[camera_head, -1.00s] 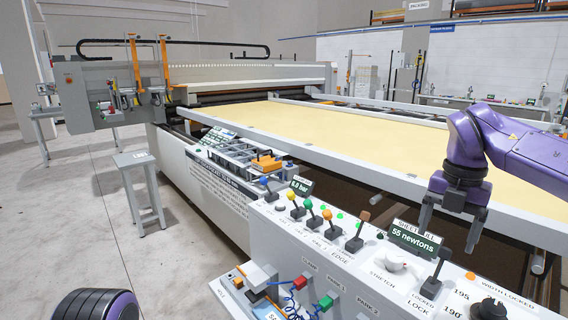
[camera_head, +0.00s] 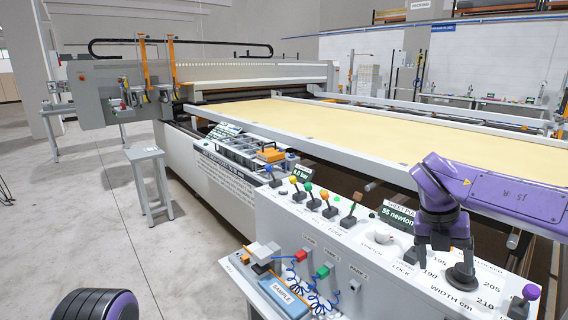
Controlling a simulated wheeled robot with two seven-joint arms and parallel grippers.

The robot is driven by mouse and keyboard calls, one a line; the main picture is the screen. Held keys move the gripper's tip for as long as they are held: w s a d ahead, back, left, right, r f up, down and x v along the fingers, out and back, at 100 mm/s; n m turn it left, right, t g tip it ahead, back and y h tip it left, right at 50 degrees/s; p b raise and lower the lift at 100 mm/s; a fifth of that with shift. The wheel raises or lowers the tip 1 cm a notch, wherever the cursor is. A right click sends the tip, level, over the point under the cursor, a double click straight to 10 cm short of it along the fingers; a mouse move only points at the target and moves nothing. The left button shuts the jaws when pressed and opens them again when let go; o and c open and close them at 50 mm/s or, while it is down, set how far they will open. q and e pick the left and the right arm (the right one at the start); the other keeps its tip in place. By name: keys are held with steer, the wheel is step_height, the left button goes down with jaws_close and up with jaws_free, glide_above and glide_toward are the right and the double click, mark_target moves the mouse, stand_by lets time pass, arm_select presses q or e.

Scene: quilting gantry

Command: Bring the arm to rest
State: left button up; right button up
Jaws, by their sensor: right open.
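My right gripper (camera_head: 444,256) hangs over the right part of the white control panel (camera_head: 283,226), its fingers pointing down. It is open, with nothing seen between its fingers. Its right finger appears just above or behind the black width dial (camera_head: 462,279); I cannot tell whether they touch. The green force display (camera_head: 397,217), reading 55 newtons, stands left of the gripper, which covers part of its right end. The lock lever seen near here before is hidden or merged with the left finger. My purple right arm (camera_head: 510,197) comes in from the right. My left gripper is out of view.
Several coloured levers (camera_head: 312,198) stand along the panel. A purple-topped lever (camera_head: 525,298) is at its right end. Behind lies the long quilting frame with yellow fabric (camera_head: 330,125). A grey stool (camera_head: 146,155) stands on the open floor at the left.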

steer(key=s+f+n+t+h, duration=0.3)
steer(key=f+n, duration=0.7)
steer(key=f, duration=0.4)
steer(key=s+f+n+t+h, duration=0.35)
steer(key=f+n, duration=0.65)
steer(key=f, duration=0.4)
steer(key=s+f+n+y, duration=0.1)
steer(key=s+f+n, duration=0.1)
steer(key=s, duration=0.1)
steer(key=s+a+f+n+y, duration=0.1)
steer(key=s+f+n, duration=0.2)
steer(key=s+f+n+y, duration=0.1)
steer(key=s+f+n, duration=0.2)
steer(key=shift+s+a+f, duration=0.1)
steer(key=shift+s+a, duration=0.15)
steer(key=shift+s, duration=0.05)
steer(key=s+a+f+n+g+y, duration=0.1)
steer(key=s+f+n+y, duration=0.2)
steer(key=s, duration=0.5)
steer(key=s+f+n+g+y, duration=0.1)
steer(key=s+f+n+g, duration=0.1)
steer(key=s+n, duration=0.5)
step_height(320, 180, down, 9)
steer(key=s+m+b, duration=0.1)
steer(key=m+b, duration=0.1)
steer(key=b, duration=0.7)
steer(key=shift+a+f+b, duration=0.15)
steer(key=shift+a+b, duration=0.05)
steer(key=shift+b, duration=0.15)
